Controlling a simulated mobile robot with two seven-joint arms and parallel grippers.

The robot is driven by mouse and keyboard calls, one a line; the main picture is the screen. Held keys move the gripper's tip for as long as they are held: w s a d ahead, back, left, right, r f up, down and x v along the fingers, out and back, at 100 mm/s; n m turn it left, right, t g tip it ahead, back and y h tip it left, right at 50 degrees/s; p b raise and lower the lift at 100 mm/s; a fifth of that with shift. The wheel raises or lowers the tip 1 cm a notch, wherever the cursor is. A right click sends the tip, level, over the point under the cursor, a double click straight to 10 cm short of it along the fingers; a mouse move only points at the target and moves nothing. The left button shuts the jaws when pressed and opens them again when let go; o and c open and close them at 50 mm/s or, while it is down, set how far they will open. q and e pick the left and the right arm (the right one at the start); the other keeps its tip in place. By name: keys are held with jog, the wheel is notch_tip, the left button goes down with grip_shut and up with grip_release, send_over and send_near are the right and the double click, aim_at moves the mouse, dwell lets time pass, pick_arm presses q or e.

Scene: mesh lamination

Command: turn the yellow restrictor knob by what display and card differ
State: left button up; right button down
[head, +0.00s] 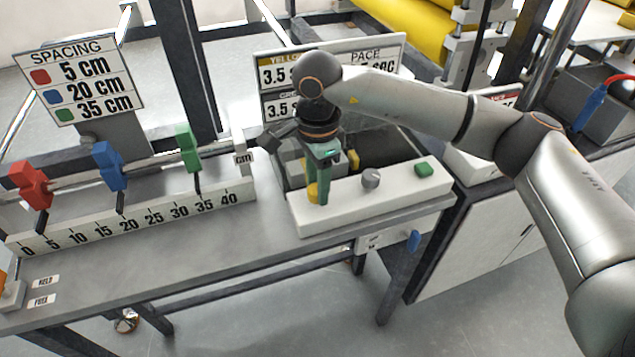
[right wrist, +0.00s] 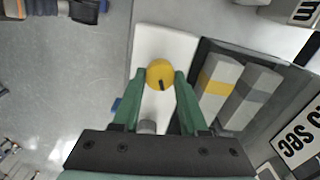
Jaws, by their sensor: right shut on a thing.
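The yellow restrictor knob (head: 312,192) sits at the left end of a white panel (head: 385,203). My right gripper (head: 319,190) points down at it, its green fingers closed on the knob's sides. In the right wrist view the knob (right wrist: 160,71) lies between the fingertips of the gripper (right wrist: 161,84), its dark mark pointing down the picture. The PACE card (head: 388,48) stands behind; "3.5" shows twice, but my arm covers much of it. A sign in the right wrist view (right wrist: 302,130) reads partly "0 SEC". My left gripper is not seen.
A grey knob (head: 371,178) and a green button (head: 424,169) share the panel. Left stand a ruler (head: 130,222) and red (head: 30,186), blue (head: 110,166) and green (head: 188,147) clamps. A SPACING card (head: 82,82) stands behind them. A dark open box adjoins the panel.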

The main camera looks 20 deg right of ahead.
jog(key=shift+r, duration=0.1)
jog(key=shift+c, duration=2.2)
grip_release()
notch_tip(320, 180, up, 12)
jog(key=shift+r, duration=0.2)
